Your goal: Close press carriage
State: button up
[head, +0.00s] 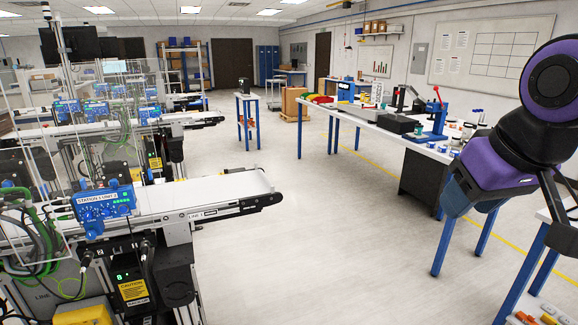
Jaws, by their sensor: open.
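A blue bench press (432,122) with a red lever handle stands on the white-topped workbench (378,117) at the right of the head view. Its carriage is too small to make out, so I cannot tell how far open it is. A dark grey box-like unit (397,123) sits just left of the press. My purple and black arm is raised at the right edge, nearer to me than the bench. My gripper (563,236) shows only in part at the right edge, open and apart from the press. The rest of it is cut off by the frame.
Belt conveyors (225,196) with a blue control box (104,202) and cables fill the left side. A small blue-legged table (247,97) stands farther back. A nearer blue-framed table (529,262) is at the lower right. The grey floor (320,225) between is clear.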

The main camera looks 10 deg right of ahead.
aim_at(411, 135)
jog(key=i+l+z, duration=0.55)
jog(key=i+z, duration=0.15)
jog(key=i, duration=0.15)
jog(key=i+l+z, duration=0.1)
jog(key=i+z, duration=0.25)
jog(key=i+u, duration=0.2)
jog(key=i, duration=0.3)
jog(key=i+l+u, duration=0.2)
jog(key=i, duration=0.3)
jog(key=i+l+u, duration=0.2)
jog(key=i, duration=0.35)
jog(key=i+j, duration=0.2)
jog(key=i, duration=0.3)
jog(key=i+j+u, duration=0.1)
jog(key=i+j, duration=0.15)
jog(key=i, duration=0.2)
jog(key=i+j+z, duration=0.95)
jog(key=j, duration=0.2)
jog(key=i+j+z, duration=0.35)
jog(key=j, duration=0.15)
jog(key=k, duration=0.1)
